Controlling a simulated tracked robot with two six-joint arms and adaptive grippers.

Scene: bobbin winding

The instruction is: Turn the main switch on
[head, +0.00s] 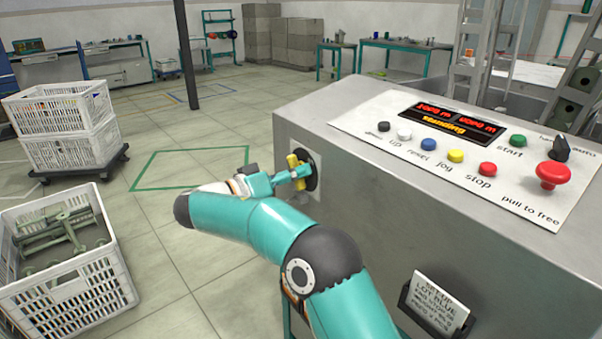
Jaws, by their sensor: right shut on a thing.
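The main switch is on the side face of the grey control cabinet, on a pale plate with a round black disc (313,181). Its yellow handle (293,160) shows above and below the fingers and looks roughly upright. My right gripper (296,174) is shut on the handle, with its fingers reaching across it from the left. The gripper and fingers hide the middle of the handle and part of the disc. My left gripper is not in view.
The cabinet's sloping panel (380,109) has coloured buttons, a red mushroom button (552,175) and a lit display (453,120) reading "standing". A card holder (436,305) is on the cabinet front. White crates (70,290) stand at left. The floor between is clear.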

